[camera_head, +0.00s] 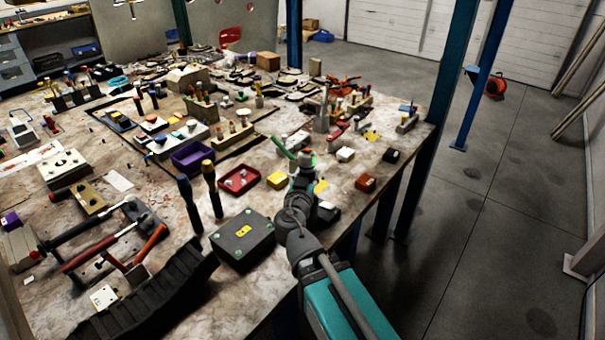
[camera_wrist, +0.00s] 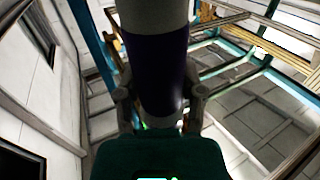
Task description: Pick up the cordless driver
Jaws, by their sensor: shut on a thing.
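My gripper (camera_head: 304,168) is over the right part of the workbench (camera_head: 275,305), beyond the black box. In the wrist view, the fingers of my gripper (camera_wrist: 160,100) are shut on a thick grey cylinder with a dark purple band (camera_wrist: 155,65). It fills the upper middle of that view, and its top is cut off. It may be the cordless driver, but its full shape does not show. In the head view the held thing is small and mostly hidden by my gripper, so I cannot tell whether it touches the bench.
The bench is crowded; open floor (camera_head: 480,230) lies to the right.

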